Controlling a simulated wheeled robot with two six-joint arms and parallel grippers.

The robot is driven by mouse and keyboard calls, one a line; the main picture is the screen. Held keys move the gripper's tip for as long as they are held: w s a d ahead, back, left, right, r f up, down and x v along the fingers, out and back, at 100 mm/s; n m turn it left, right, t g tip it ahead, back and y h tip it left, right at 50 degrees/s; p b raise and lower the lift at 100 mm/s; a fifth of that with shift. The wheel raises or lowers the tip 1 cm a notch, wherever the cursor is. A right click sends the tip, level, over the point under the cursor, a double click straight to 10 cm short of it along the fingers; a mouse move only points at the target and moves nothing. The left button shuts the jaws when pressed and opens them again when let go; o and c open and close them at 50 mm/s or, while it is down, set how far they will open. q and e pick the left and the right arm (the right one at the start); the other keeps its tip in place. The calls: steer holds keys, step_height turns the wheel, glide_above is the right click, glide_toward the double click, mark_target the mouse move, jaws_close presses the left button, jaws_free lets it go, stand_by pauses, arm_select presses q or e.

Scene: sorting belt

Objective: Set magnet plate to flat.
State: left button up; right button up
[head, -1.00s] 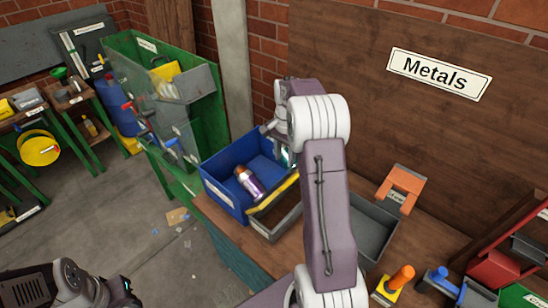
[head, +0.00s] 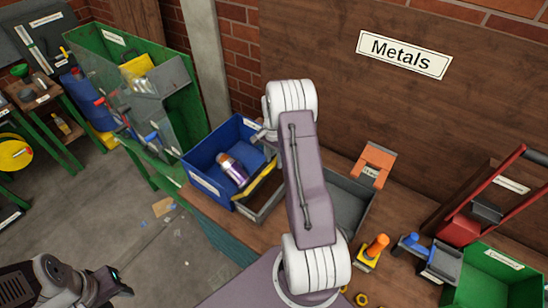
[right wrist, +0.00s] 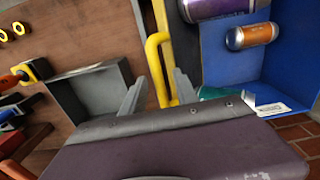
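The magnet plate cannot be named with certainty. A dark plate-like part with a yellow edge (head: 258,188) lies beside the blue bin (head: 203,184) on the bench. In the right wrist view a bent yellow handle (right wrist: 153,65) stands near a dark strip. My right gripper (right wrist: 158,92) is open, its two grey fingers on either side of the handle's lower end; contact cannot be told. In the head view my right arm largely hides that gripper. My left gripper (head: 122,287) is low at the left, away from the bench; its finger gap is unclear.
A grey tray (head: 348,208), an orange bracket (head: 373,165), an orange-handled tool (head: 375,247) and a green bin (head: 500,272) stand to the right. Open floor lies at lower left.

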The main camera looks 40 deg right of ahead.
jaws_close()
stand_by(1.4)
